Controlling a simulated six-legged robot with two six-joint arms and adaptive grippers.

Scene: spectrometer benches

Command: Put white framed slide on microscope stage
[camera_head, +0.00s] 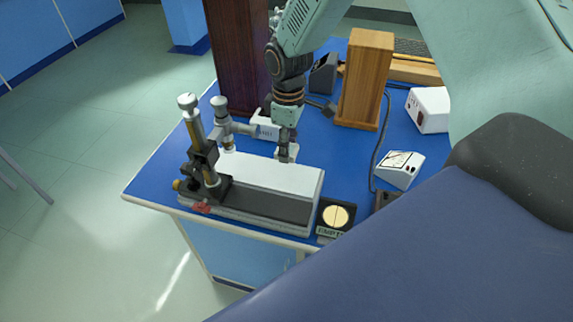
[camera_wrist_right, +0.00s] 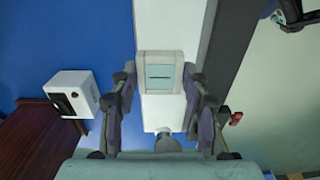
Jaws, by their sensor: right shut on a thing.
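My right gripper (camera_head: 285,147) points down over the white-topped bench block (camera_head: 240,176). It is shut on the white framed slide (camera_head: 289,154), which shows clearly between the two fingers in the right wrist view (camera_wrist_right: 160,66), with a pale blue-grey centre and a short dark line. The slide is over the white top, near its back edge; I cannot tell whether it touches. The brass and black microscope (camera_head: 201,150) stands at the left end of the block. Its stage is not clearly seen. My left gripper is not in view.
A dark plate with a round cream disc (camera_head: 336,216) lies right of the block. A white box (camera_head: 265,125) stands behind it. A wooden block (camera_head: 364,80), a dark wooden column (camera_head: 238,55) and a white meter (camera_head: 400,168) stand on the blue bench.

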